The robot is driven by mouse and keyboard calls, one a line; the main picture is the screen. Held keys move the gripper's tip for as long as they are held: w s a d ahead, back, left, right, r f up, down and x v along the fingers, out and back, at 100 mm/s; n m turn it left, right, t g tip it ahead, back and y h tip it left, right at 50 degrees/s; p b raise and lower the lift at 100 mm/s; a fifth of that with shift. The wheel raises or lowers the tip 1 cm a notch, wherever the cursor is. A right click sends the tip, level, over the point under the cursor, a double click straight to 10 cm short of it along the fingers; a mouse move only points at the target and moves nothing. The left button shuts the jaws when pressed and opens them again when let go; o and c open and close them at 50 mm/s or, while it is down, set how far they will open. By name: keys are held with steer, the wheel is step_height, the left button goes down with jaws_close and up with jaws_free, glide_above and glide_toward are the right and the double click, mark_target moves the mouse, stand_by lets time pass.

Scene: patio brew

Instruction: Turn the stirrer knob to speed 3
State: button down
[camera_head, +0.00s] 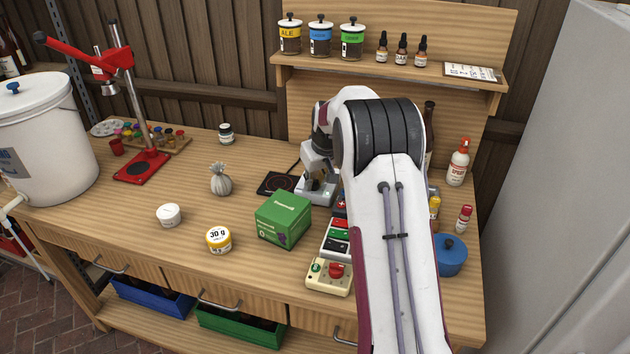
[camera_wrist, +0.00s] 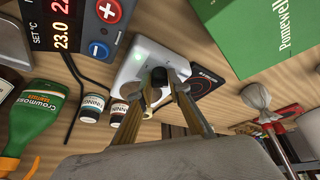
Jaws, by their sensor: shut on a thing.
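The stirrer is a small pale box (camera_head: 316,193) on the table, right of the black hot plate in the head view. In the wrist view its white body (camera_wrist: 137,62) lies at the middle, with a dark round knob (camera_wrist: 158,76) on its face. My gripper (camera_wrist: 164,84) reaches the stirrer, and its two fingertips are closed around the knob. The fingers partly cover the knob, and I cannot read any speed marks or tell where the knob points. In the head view my arm hides most of the gripper and all of the knob.
A green box (camera_head: 284,222) stands close in front of the stirrer. A black hot plate (camera_head: 275,183) lies left of it. The temperature controller (camera_wrist: 95,25) is beside the stirrer. A red-button box (camera_head: 330,276) sits nearer the front edge. A blue pot (camera_head: 450,256) stands right of my arm.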

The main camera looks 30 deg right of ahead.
steer(key=shift+a+m+h, duration=0.1)
steer(key=shift+m+h, duration=0.3)
steer(key=shift+m, duration=0.5)
steer(key=shift+a+m+g+h, duration=0.1)
steer(key=shift+m+g+h, duration=0.45)
steer(key=shift+m, duration=1.65)
steer(key=c, duration=1.9)
jaws_free()
steer(key=shift+h, duration=0.25)
steer(key=shift+r, duration=0.15)
steer(key=shift+r, duration=0.2)
steer(key=v, duration=1.1)
